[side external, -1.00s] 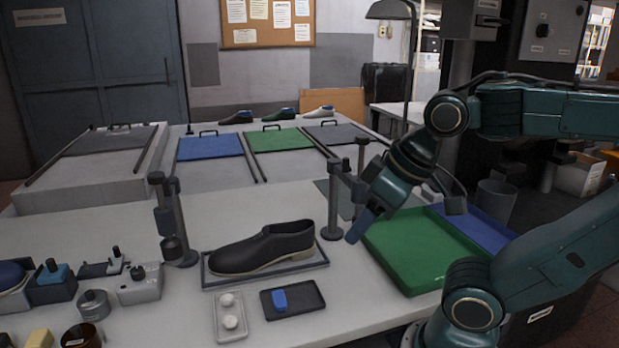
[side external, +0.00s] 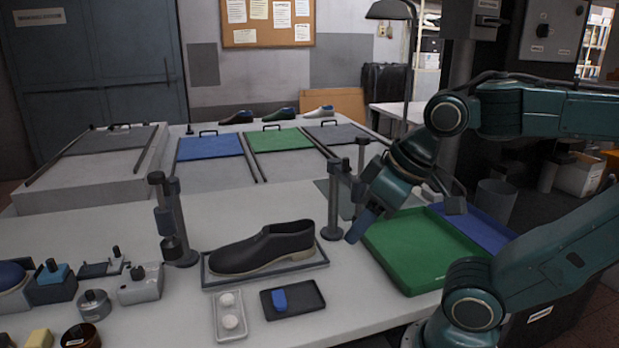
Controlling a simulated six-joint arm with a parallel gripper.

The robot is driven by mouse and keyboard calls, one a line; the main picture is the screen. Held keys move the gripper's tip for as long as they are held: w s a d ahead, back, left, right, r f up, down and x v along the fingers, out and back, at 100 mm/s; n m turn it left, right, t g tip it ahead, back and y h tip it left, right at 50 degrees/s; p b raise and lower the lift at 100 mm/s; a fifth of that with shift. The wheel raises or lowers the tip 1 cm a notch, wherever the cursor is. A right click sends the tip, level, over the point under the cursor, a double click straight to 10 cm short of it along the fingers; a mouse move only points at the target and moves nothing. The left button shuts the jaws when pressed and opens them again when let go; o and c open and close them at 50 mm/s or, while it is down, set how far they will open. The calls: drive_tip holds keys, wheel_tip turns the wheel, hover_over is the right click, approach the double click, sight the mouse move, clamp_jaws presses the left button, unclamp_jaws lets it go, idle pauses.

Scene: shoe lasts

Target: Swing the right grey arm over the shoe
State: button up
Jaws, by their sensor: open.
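A black shoe (side external: 263,249) with a pale sole sits in a shallow dark tray (side external: 222,283) on the white table, toe to the left. The right grey arm is on a dark post (side external: 334,215) just right of the shoe; it points away from the shoe, toward my gripper. Whether the finger touches the grey arm, I cannot tell. A second post (side external: 178,225) with a hanging weight stands left of the shoe.
A green tray (side external: 420,262) and a blue tray (side external: 488,230) lie right of the shoe. In front are a white tray with two round pads (side external: 230,315) and a dark tray (side external: 305,300) with a blue block. Several small tools crowd the left front.

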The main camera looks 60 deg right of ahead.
drive_tip(key=shift+c, duration=1.2)
drive_tip(key=shift+w+d+r, duration=0.15)
drive_tip(key=shift+w+r, duration=0.05)
drive_tip(key=shift+r, duration=0.1)
drive_tip(key=w+d+r+m+g+h, duration=0.1)
drive_tip(key=w+d+r+m+g, duration=0.15)
drive_tip(key=w+d+r, duration=0.7)
drive_tip(key=w+d+g, duration=0.1)
drive_tip(key=d, duration=0.5)
drive_tip(key=w+d+r+m+g, duration=0.1)
drive_tip(key=d, duration=0.5)
drive_tip(key=w+d+r+m+g+y, duration=0.1)
drive_tip(key=w+d, duration=0.1)
drive_tip(key=d, duration=0.3)
drive_tip(key=shift+d, duration=0.4)
drive_tip(key=shift+f, duration=0.1)
